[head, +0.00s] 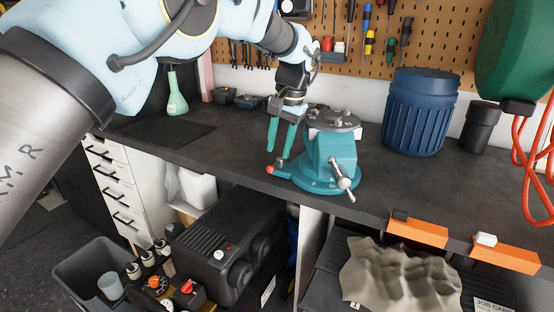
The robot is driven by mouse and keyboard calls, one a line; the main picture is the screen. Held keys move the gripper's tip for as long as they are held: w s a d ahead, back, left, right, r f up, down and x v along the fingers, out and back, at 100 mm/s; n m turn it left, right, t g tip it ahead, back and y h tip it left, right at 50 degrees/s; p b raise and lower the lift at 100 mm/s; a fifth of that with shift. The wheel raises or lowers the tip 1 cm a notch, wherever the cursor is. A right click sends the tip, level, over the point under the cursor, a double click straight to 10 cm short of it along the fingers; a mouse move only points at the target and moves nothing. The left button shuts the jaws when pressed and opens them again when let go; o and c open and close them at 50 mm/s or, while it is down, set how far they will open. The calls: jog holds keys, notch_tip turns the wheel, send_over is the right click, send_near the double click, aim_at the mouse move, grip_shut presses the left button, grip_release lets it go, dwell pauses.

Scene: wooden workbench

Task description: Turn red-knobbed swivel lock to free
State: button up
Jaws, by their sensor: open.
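A teal bench vise (331,155) stands on the dark worktop with its round swivel base (322,183) flat on it. The swivel lock's lever sticks out from the left side of the base and ends in a small red knob (270,169). My gripper (279,152) points down with its two teal fingers apart and empty. Its fingertips are just above the lever, a little up and right of the red knob. I cannot tell whether a fingertip touches the lever.
The vise's metal handle (343,178) hangs at its front right. A ribbed blue bin (420,112) and a dark cup (479,127) stand to the right. A green bottle (175,95) stands behind left. The worktop (215,150) left of the knob is clear.

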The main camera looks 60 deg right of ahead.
notch_tip(320, 180, up, 7)
jog(key=s+b, duration=0.1)
jog(key=shift+s+f, duration=0.15)
dwell(0.5)
